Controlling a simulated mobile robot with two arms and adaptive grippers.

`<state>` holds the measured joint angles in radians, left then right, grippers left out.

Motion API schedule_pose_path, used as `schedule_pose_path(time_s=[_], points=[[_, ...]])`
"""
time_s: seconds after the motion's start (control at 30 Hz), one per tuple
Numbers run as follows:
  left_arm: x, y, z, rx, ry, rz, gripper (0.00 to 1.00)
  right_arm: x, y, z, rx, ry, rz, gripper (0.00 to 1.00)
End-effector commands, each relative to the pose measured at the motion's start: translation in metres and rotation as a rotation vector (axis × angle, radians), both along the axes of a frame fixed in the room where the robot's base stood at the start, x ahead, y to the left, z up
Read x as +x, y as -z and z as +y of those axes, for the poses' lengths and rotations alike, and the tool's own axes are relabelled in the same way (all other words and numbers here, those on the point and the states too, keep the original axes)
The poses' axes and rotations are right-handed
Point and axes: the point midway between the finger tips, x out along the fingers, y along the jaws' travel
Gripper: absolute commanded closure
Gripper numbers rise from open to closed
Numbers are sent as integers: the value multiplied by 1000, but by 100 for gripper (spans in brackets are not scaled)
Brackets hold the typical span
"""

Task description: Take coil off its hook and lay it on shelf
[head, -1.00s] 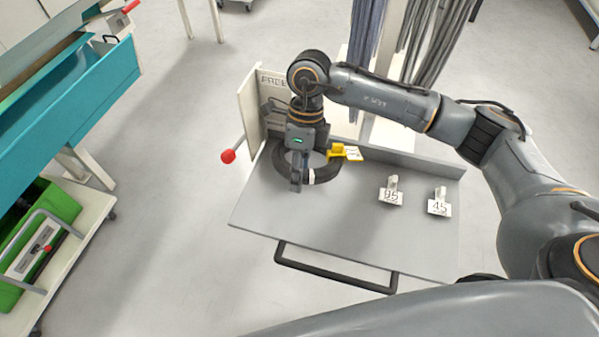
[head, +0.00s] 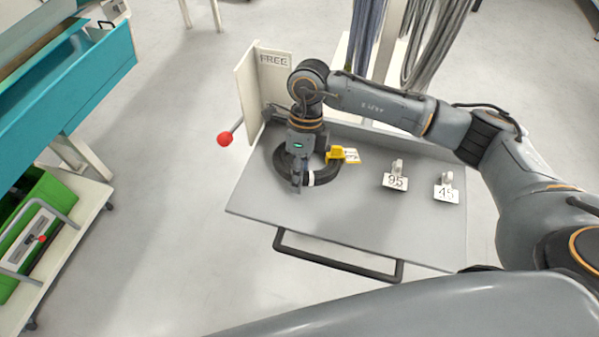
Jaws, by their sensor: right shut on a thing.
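The black coil (head: 325,177) with a white band lies at the left part of the grey shelf (head: 355,220), or just above it; I cannot tell whether it rests fully. My right gripper (head: 297,184) points down at the coil's left front side and is shut on it. The gripper hides part of the coil's left side. A yellow tag holder (head: 340,154) with a white label stands at the coil's right back edge. No hook for the coil is clearly in view. My left gripper is not in view.
Two white number tags on clips, 95 (head: 395,182) and 45 (head: 446,193), stand on the shelf's right. A panel marked FREE (head: 275,60) and a red-knobbed lever (head: 224,139) are at the left. Grey cables (head: 430,45) hang behind. The shelf's front middle is clear.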

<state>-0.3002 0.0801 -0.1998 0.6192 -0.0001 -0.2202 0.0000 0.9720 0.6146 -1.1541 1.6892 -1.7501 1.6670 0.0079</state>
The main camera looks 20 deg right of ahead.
Motion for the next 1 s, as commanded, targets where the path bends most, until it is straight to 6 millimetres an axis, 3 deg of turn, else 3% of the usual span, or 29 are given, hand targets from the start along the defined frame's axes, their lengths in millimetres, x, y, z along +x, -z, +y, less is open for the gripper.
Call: schedule_pose_path(time_s=[0.17,0.2,0.3,0.53,0.7,1.0], points=[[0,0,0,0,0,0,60,1,-1,0,1,0,-2,100],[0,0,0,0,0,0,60,1,-1,0,1,0,-2,67],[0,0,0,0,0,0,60,0,-1,0,1,0,-2,47],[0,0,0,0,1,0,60,0,-1,0,0,0,0,47],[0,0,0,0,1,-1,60,0,0,0,0,0,1,17],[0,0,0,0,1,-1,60,0,0,0,0,0,0,17]])
